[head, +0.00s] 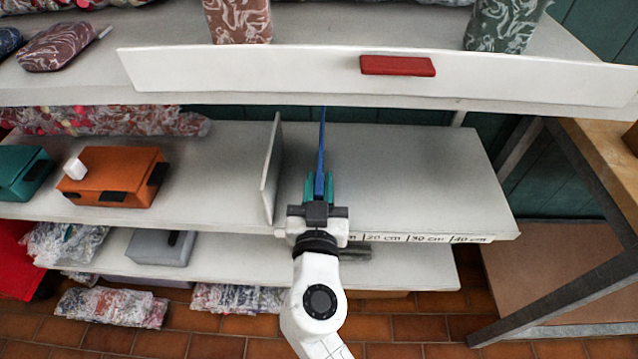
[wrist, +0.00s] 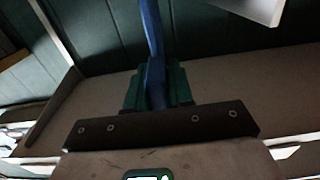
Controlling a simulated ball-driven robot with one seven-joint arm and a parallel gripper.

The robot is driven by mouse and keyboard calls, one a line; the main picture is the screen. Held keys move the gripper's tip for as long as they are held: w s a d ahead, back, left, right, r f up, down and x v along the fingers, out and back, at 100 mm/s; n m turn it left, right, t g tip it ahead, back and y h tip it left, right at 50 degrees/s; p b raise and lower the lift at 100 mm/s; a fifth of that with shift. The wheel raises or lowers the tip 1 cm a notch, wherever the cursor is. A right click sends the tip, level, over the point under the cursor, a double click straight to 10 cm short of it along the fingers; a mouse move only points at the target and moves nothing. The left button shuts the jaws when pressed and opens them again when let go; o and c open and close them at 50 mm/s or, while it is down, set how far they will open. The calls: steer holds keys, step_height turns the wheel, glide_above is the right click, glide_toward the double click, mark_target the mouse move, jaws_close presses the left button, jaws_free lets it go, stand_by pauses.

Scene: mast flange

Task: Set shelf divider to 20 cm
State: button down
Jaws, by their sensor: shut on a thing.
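The blue shelf divider (head: 321,148) stands on edge on the white middle shelf (head: 410,165). My gripper (head: 320,187) is shut on its front end, with teal fingers on both sides. The wrist view also shows the blue divider (wrist: 152,40) between the fingers of my gripper (wrist: 157,88). A scale (head: 410,239) on the shelf's front edge reads 20, 30 and 40 cm. The divider is left of the 20 cm mark. My wrist hides the scale below it.
A white upright panel (head: 271,170) stands to the left of the divider. An orange box (head: 115,175) is farther left. The upper shelf, with a red block (head: 398,65) on its front board, overhangs the back. The shelf right of the divider is clear.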

steer(key=d+b, duration=0.2)
steer(key=d, duration=0.8)
steer(key=c, duration=1.1)
jaws_free()
steer(key=shift+s+b, duration=0.95)
steer(key=shift+s, duration=4.45)
